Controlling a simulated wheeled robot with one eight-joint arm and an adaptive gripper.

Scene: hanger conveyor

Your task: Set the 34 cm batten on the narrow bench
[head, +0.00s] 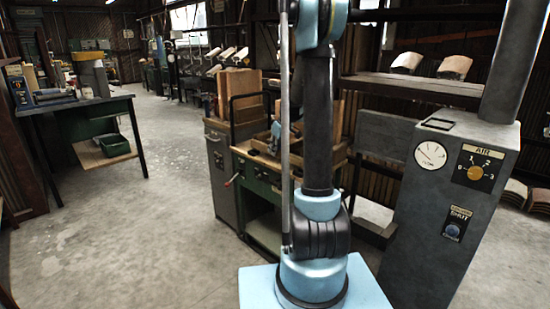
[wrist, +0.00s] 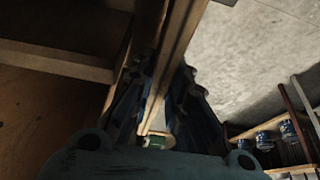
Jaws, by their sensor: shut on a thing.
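My gripper (wrist: 158,82) shows in the wrist view, with its two dark ribbed fingers on either side of a long, narrow wooden strip, the batten (wrist: 181,35). The gripper is shut on it. The batten runs from the top edge of the view down between the fingers; its far end is out of view. In the head view my arm stands in front, and I cannot make out the gripper or batten clearly. A green bench (head: 255,190) with a wooden top stands behind my arm, partly hidden. I cannot tell which bench is the narrow one.
A dark-topped table (head: 75,104) stands at the left, with a green bin (head: 115,145) on its lower shelf. A grey air cabinet (head: 440,215) stands close on the right. Concrete floor (head: 150,215) is clear at left.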

